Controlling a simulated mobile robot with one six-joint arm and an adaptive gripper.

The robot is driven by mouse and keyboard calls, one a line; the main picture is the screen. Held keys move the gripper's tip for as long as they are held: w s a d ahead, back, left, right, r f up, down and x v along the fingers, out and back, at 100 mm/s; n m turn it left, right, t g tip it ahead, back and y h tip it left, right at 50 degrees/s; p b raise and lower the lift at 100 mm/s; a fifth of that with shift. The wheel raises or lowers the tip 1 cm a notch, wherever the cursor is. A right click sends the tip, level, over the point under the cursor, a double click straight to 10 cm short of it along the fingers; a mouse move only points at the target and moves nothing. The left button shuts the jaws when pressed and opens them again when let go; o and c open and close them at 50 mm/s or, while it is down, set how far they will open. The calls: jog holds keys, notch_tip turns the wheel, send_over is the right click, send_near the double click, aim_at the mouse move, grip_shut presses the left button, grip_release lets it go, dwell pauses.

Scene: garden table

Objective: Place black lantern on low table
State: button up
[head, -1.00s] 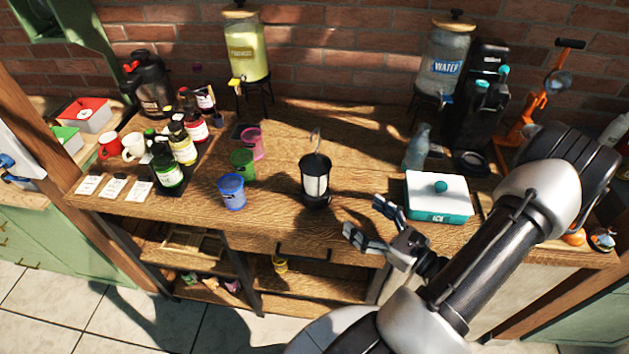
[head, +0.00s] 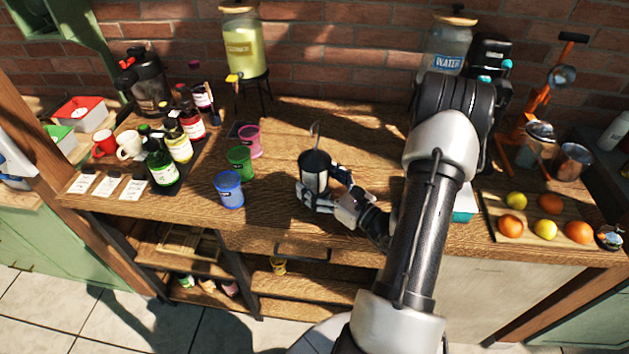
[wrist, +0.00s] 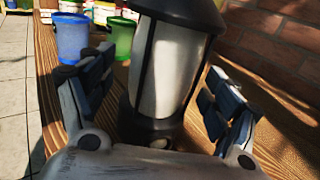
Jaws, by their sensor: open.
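The black lantern (head: 314,168) stands upright on the wooden counter, with its wire handle up and a pale panel inside. My gripper (head: 328,192) is at the lantern from its front right, low on its body. In the wrist view, the lantern (wrist: 168,75) stands between the spread fingers of my gripper (wrist: 160,105). The fingers are open on both sides of it, and I see no clear grip on it. The lower front of the lantern is partly hidden by the fingers in the head view. I cannot make out a separate low table.
Blue (head: 229,190), green (head: 240,161) and pink cups stand left of the lantern. Bottles and mugs are farther left. A teal-and-white box (head: 464,204) is mostly behind my arm. A board with fruit (head: 510,222) lies at right. Counter behind the lantern is clear.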

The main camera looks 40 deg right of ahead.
jog(key=shift+w, duration=0.55)
jog(key=shift+c, duration=0.5)
jog(key=c, duration=1.3)
jog(key=shift+r, duration=0.1)
jog(key=shift+c, duration=1.1)
jog(key=shift+r, duration=0.1)
